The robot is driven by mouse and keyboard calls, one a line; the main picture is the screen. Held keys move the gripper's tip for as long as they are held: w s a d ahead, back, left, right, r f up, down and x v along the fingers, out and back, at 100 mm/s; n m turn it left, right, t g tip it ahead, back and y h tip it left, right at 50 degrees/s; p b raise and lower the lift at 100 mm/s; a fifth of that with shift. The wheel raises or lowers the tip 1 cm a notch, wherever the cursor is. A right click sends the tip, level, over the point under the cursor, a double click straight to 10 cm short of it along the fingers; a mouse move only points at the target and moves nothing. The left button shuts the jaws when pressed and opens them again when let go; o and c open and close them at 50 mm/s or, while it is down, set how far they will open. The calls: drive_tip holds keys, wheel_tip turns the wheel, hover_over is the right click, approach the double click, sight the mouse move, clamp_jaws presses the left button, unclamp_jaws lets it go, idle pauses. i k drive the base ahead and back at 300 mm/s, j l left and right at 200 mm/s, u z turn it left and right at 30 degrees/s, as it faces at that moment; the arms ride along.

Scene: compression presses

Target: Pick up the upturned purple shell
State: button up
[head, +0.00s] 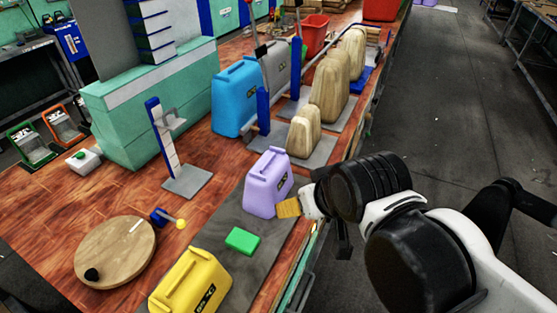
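The purple shell (267,187) is shaped like a jerrycan and stands on a dark grey mat (257,271) near the right edge of the bench. Its body is fully in view except perhaps a little at its lower right. My arm reaches in from the right, and its end, my gripper (322,205), is just right of the shell, partly hidden by my own black arm joints. I cannot make out its fingers clearly, and no contact with the shell is clear. A small yellow-tan piece (289,208) shows between the shell and my arm.
A yellow jerrycan-shaped shell (190,288) and a green block (242,240) are in front. A round wooden board (115,252) lies left. Blue (235,97) and wooden shells (304,133) stand behind, near a blue upright stand (160,135). The floor aisle (430,110) at right is clear.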

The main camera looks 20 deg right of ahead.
sight(269, 182)
drive_tip(key=i+l+u, duration=0.2)
drive_tip(key=u, duration=0.2)
drive_tip(key=i+l+u, duration=0.15)
drive_tip(key=l+u, duration=0.2)
drive_tip(key=l, duration=0.15)
drive_tip(key=i+l+u, duration=0.1)
drive_tip(key=l+u, duration=0.3)
